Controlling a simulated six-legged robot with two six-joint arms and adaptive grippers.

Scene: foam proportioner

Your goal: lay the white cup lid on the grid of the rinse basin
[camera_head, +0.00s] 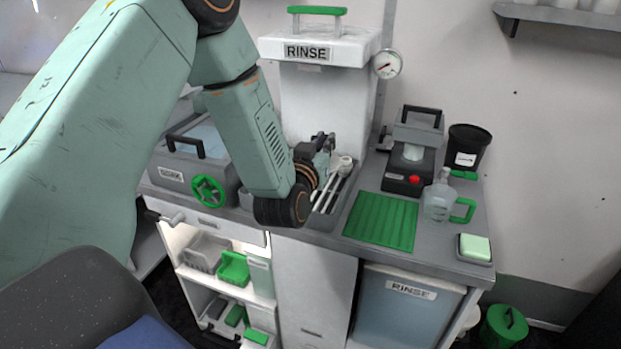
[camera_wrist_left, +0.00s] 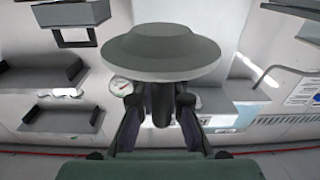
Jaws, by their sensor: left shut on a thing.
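The white cup lid (camera_wrist_left: 162,58) shows large in the left wrist view, a pale round disc with a raised centre. My left gripper (camera_wrist_left: 160,108) is shut on it, the fingers gripping beneath the disc. In the head view my left arm reaches to the counter, and the wrist hides most of the gripper (camera_head: 322,160). It is above the rinse basin (camera_head: 322,222), whose pale grid bars (camera_head: 328,196) partly show. A small whitish shape (camera_head: 345,161) lies beside the fingers; I cannot tell if it is the lid. My right gripper is out of view.
A white RINSE tank (camera_head: 325,100) stands behind the basin. A green ribbed mat (camera_head: 381,220), a clear jug (camera_head: 439,197) and a dark device with a red button (camera_head: 409,172) are to the right. A grey box with a green handwheel (camera_head: 208,191) is left.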

